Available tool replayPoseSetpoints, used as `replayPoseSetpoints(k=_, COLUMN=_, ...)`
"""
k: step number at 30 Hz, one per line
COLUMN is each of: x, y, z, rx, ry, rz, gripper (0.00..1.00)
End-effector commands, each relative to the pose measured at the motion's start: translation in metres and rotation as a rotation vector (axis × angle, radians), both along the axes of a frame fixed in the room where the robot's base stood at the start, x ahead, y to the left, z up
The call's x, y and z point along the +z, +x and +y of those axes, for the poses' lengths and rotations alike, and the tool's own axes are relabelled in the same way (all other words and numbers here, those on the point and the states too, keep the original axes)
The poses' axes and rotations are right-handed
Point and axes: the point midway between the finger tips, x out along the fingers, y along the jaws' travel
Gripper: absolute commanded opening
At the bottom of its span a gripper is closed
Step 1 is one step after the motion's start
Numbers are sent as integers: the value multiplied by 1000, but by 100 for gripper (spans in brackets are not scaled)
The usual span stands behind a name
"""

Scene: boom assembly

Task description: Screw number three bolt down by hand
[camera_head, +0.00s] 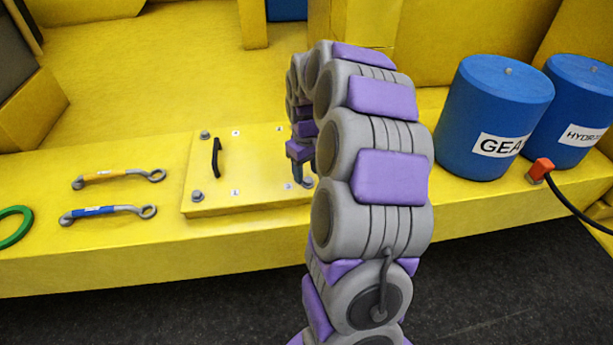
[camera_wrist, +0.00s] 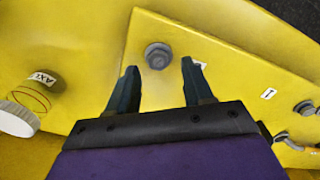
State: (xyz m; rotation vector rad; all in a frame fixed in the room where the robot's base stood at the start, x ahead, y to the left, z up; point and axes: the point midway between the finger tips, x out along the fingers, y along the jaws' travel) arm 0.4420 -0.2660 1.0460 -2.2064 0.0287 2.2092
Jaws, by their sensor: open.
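A yellow square cover plate (camera_head: 255,165) with a black handle (camera_head: 216,158) lies on the yellow deck. Grey hex bolts show at its far-left corner (camera_head: 205,135), near-left corner (camera_head: 197,196) and near-right corner (camera_head: 308,182); the far-right corner is hidden by my arm. My gripper (camera_head: 302,172) points down over the near-right bolt. In the wrist view my gripper (camera_wrist: 158,66) is open, and a grey bolt (camera_wrist: 157,55) shows between and just beyond the fingertips, apart from both. A small label beside it is partly covered by one finger, so I cannot read its number.
Blue drums (camera_head: 495,115) and a red connector (camera_head: 540,169) are right. A white-capped container (camera_wrist: 28,105) shows in the wrist view.

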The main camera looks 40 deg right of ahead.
Motion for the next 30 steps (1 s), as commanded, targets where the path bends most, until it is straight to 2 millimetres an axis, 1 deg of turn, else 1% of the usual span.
replayPoseSetpoints(k=1, x=-7, y=-1, z=0, rx=0, ry=1, rz=2, gripper=51)
replayPoseSetpoints(k=6, x=-16, y=0, z=0, rx=0, ry=0, rz=0, gripper=51)
replayPoseSetpoints(k=15, x=-16, y=0, z=1, rx=0, ry=-1, rz=-1, gripper=50)
replayPoseSetpoints(k=30, x=-17, y=0, z=0, rx=0, ry=-1, rz=0, gripper=2)
